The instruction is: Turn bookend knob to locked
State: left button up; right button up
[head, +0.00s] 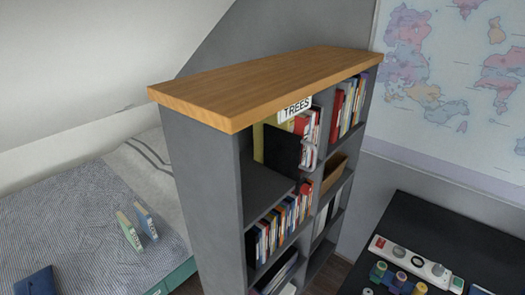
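A grey bookshelf (203,190) with a wooden top (260,85) stands in the middle of the head view. In its upper left compartment, a dark upright panel (282,150), which looks like the bookend, stands beside several books. A small red part (305,188) shows near the front edge below it; I cannot tell whether it is the knob or how it is turned. Neither of my grippers is in view.
A bed (75,230) with two upright books (146,221) and a dark blue book (34,282) lies to the left. A black desk (440,235) at the right holds a power strip (412,260) and several small jars (398,280). A map (450,80) hangs behind.

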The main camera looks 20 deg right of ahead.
aim_at(306, 189)
jog(key=z, duration=1.25)
